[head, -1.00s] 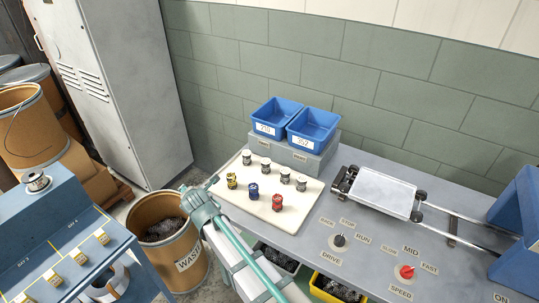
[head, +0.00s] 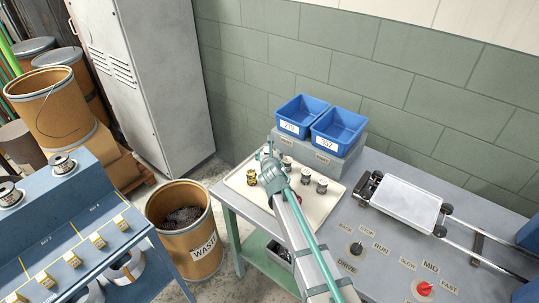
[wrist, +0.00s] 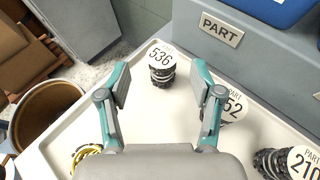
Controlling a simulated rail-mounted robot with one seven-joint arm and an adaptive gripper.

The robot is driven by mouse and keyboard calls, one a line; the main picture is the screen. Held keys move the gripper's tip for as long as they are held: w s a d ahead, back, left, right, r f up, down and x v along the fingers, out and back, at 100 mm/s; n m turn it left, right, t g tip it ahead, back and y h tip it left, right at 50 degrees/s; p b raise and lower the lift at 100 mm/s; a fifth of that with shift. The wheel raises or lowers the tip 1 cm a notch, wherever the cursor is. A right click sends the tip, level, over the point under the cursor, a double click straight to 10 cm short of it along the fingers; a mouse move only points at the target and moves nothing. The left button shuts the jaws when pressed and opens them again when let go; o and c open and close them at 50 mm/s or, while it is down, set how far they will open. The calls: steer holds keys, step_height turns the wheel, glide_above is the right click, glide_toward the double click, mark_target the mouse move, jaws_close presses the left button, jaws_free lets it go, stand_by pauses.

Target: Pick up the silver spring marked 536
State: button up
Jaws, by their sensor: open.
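The silver spring marked 536 (wrist: 162,68) stands upright on the white tray in the wrist view, ahead of my gripper (wrist: 161,82) and roughly centred between the fingertips. My gripper is open, with nothing between its fingers. In the head view my gripper (head: 267,160) is over the tray's far left part and seems to hide this spring. A second dark silver spring (wrist: 228,112), its label ending in 52, is partly covered by the right finger. A third, marked 210 (wrist: 291,163), stands at lower right.
A yellow spring (wrist: 87,155) stands at the tray's lower left. The white tray (head: 330,197) lies on the bench below a grey block (wrist: 205,22) marked PART, which carries two blue bins (head: 338,126). A waste drum (head: 184,225) stands on the floor to the left.

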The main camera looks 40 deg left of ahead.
mark_target(268, 150)
steer(key=shift+p+x, duration=0.85)
steer(key=shift+x, duration=2.15)
steer(key=shift+d+f, duration=0.15)
steer(key=shift+d, duration=0.05)
jaws_close()
